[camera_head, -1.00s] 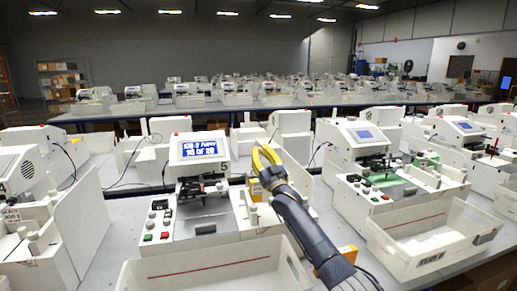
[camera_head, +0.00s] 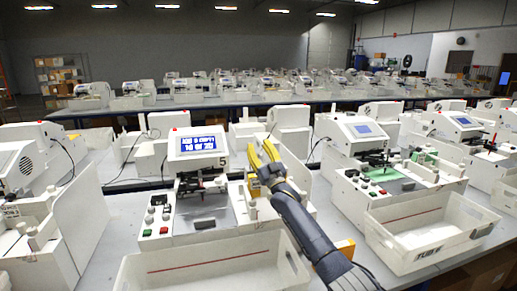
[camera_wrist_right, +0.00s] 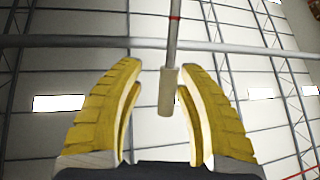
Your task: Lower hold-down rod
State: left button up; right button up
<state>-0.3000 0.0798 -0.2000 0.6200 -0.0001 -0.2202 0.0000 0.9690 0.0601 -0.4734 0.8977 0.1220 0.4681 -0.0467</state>
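The plotter (camera_head: 198,190) numbered 5 stands in front of me, with a lit blue screen (camera_head: 198,144) tilted toward me. My right gripper (camera_head: 261,148) has yellow fingers and is raised beside the plotter's right side, fingertips upward. In the right wrist view the gripper (camera_wrist_right: 159,70) is open. A thin rod (camera_wrist_right: 174,38) with a red band and a pale grip (camera_wrist_right: 168,91) shows between the fingers, nearer the right one. I see no clear clamping on it; contact with the right finger cannot be told. The rod is not distinguishable in the head view. My left gripper is out of view.
An open white bin (camera_head: 205,262) with a red line stands in front of the plotter. Another plotter (camera_head: 365,155) and bin (camera_head: 432,232) stand to the right. Rows of similar machines fill the benches behind.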

jog(key=v, duration=1.2)
jog(key=shift+r, duration=0.1)
dwell(0.4)
